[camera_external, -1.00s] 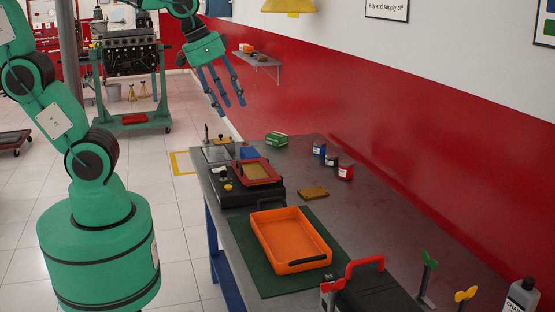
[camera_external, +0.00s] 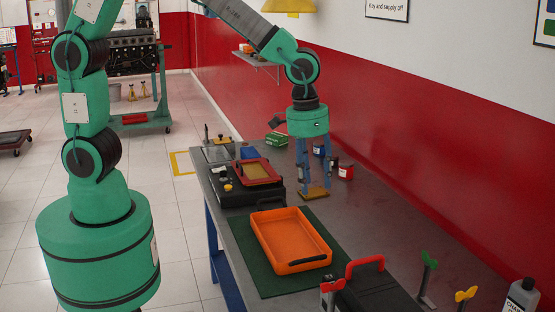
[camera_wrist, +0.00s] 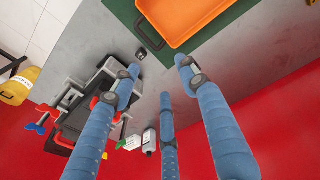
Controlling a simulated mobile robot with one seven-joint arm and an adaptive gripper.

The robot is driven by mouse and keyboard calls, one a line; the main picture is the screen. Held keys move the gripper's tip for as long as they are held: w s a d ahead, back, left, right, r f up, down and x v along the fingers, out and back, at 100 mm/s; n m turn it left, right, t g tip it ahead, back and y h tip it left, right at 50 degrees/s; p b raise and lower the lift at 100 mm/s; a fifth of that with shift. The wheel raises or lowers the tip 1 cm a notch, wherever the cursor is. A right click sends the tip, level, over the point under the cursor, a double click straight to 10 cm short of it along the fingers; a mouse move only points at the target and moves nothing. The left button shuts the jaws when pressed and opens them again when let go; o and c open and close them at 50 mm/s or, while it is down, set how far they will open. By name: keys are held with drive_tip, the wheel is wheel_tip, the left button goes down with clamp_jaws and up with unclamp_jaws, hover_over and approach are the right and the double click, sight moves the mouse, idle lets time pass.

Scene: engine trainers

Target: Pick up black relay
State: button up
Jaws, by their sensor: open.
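A small black block with a pale mark, which looks like the black relay (camera_wrist: 140,53), lies on the grey table in the wrist view. It is just off the green mat, beside the orange tray, above and left of my fingertips. I cannot make it out in the external view. My gripper (camera_external: 314,186) points down over the table, its fingers spread and empty. In the external view its tips overlap a mustard-coloured flat piece (camera_external: 318,194); I cannot tell whether they touch it. The three blue fingers also show in the wrist view (camera_wrist: 160,77).
The orange tray (camera_external: 265,222) lies on a green mat (camera_external: 246,262). A black case with a red handle (camera_external: 366,264) stands at the near end. Small containers (camera_external: 346,172) and a green box (camera_external: 277,139) stand behind the gripper. The red wall (camera_external: 420,150) bounds the right side.

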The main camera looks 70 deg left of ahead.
drive_tip(key=g, duration=0.1)
hover_over(328, 277)
wheel_tip(328, 277, down, 12)
drive_tip(key=shift+s, duration=0.1)
drive_tip(key=shift+f, duration=0.15)
drive_tip(key=shift+f+b, duration=0.6)
drive_tip(key=shift+f, duration=3.55)
drive_tip(key=shift+f+b, duration=0.75)
drive_tip(key=shift+f, duration=1.9)
drive_tip(key=shift+c, duration=0.5)
drive_tip(key=c, duration=0.9)
